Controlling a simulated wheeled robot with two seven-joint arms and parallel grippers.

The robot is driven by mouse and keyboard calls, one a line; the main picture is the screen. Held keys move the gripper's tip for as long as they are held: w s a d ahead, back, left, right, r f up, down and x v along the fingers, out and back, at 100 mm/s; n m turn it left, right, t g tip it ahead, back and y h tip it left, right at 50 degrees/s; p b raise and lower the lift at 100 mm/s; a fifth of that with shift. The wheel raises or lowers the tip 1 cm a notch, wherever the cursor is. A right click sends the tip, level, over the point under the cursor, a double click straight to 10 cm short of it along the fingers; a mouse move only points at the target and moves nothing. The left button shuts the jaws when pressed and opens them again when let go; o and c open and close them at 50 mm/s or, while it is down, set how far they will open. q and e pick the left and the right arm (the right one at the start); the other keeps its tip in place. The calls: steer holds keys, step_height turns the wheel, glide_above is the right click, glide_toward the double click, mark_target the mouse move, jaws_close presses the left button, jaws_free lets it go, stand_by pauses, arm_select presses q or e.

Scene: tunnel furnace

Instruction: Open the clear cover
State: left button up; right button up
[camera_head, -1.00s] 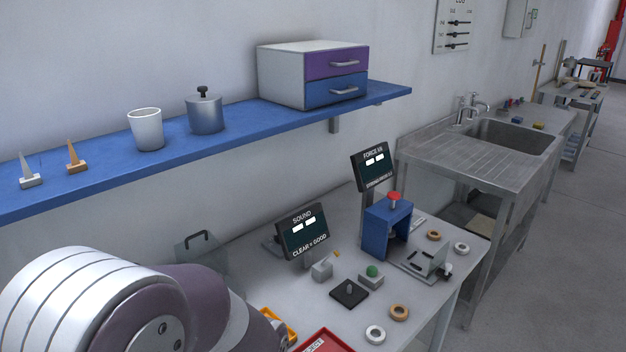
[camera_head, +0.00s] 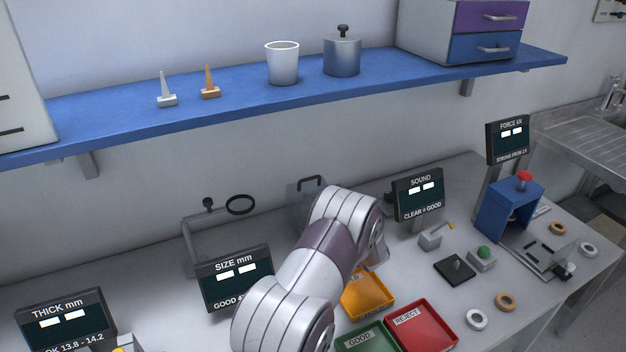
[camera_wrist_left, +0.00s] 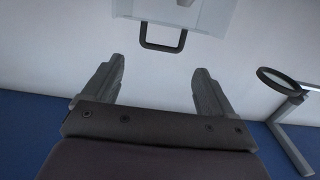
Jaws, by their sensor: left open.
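The clear cover (camera_head: 295,204) is a see-through panel with a dark handle (camera_head: 304,181), standing at the back of the table near the wall. My arm hides its lower right part in the head view. In the left wrist view the cover (camera_wrist_left: 212,14) is at the top edge, and its dark handle (camera_wrist_left: 162,47) hangs into the gap ahead of my fingers. My left gripper (camera_wrist_left: 158,70) is open and empty, with a finger on either side of the handle's line. The handle looks just beyond the fingertips, apart from them. In the head view my arm hides this gripper. My right gripper is not in view.
A stand with a dark ring (camera_head: 240,205) is left of the cover; the ring also shows in the left wrist view (camera_wrist_left: 280,80). A blue shelf (camera_head: 235,106) runs above. The SIZE display (camera_head: 235,278), SOUND display (camera_head: 418,197) and red tray (camera_head: 447,345) surround my arm.

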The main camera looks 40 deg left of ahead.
mark_target(313, 182)
arm_select(q)
steer(key=p+x, duration=0.1)
steer(key=x, duration=0.6)
steer(key=shift+w+a, duration=0.15)
steer(key=shift+a, duration=0.15)
